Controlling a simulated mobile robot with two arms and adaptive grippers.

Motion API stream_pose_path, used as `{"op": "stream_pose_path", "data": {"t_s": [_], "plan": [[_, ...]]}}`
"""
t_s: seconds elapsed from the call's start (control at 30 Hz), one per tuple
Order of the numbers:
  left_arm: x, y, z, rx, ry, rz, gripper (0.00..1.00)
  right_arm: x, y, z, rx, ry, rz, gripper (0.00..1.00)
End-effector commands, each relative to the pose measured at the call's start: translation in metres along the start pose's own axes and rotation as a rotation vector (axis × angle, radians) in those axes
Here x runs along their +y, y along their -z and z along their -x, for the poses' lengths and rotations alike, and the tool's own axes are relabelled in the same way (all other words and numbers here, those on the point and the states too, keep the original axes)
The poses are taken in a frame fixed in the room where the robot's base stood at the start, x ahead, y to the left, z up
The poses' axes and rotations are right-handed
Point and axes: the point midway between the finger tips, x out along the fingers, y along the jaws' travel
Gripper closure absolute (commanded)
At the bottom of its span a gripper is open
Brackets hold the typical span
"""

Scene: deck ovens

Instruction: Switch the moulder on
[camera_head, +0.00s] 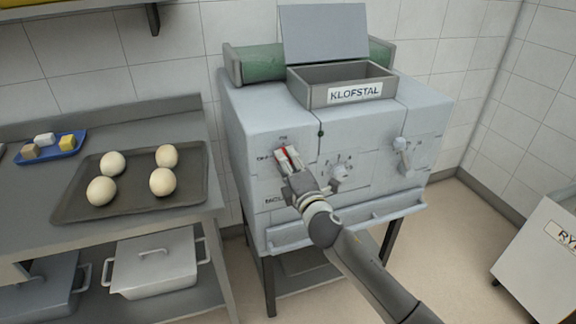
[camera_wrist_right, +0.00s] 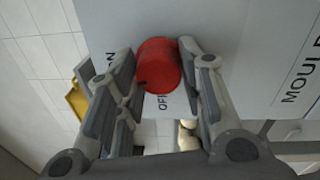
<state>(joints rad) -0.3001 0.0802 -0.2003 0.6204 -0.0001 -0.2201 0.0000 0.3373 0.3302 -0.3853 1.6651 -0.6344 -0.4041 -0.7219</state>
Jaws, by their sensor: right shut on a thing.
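The moulder (camera_head: 240,130) is a light grey machine on dark legs against the tiled wall, labelled KLOFSTAL on its top hopper. Its front carries a red knob at the left, with a mark above it and "OFF" lettering beside it. My right gripper (camera_head: 288,158) is at this knob, and its fingers hide most of it in the head view. In the right wrist view the red knob (camera_wrist_right: 158,66) sits between the two fingers of my right gripper (camera_wrist_right: 160,85), which is shut on it. My left gripper is not in view.
Two more knobs, a middle one (camera_head: 338,174) and a right one (camera_head: 402,145), are on the moulder's front. A ledge (camera_head: 345,222) runs below. A counter at the left bears a dark tray (camera_head: 75,208) with several dough balls and a blue tray (camera_head: 70,148). A white cabinet (camera_head: 540,260) stands at right.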

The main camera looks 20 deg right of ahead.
Motion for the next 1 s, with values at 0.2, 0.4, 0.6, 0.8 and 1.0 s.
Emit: {"op": "stream_pose_path", "data": {"t_s": [0.2, 0.4, 0.6, 0.8, 1.0], "plan": [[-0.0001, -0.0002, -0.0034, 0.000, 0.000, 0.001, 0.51, -0.0015, 0.0006, 0.0002, -0.013, 0.000, -0.164, 0.88], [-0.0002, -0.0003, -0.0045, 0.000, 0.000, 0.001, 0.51, -0.0012, 0.0006, 0.0002, -0.021, -0.001, -0.264, 0.88], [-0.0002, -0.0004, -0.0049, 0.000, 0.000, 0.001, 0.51, -0.0011, 0.0008, 0.0002, -0.025, -0.001, -0.317, 0.88], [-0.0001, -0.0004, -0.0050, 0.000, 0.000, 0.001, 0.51, -0.0011, 0.0007, 0.0002, -0.026, -0.001, -0.333, 0.88], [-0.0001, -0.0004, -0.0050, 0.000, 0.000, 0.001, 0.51, -0.0011, 0.0009, 0.0002, -0.025, -0.001, -0.334, 0.88]]}}
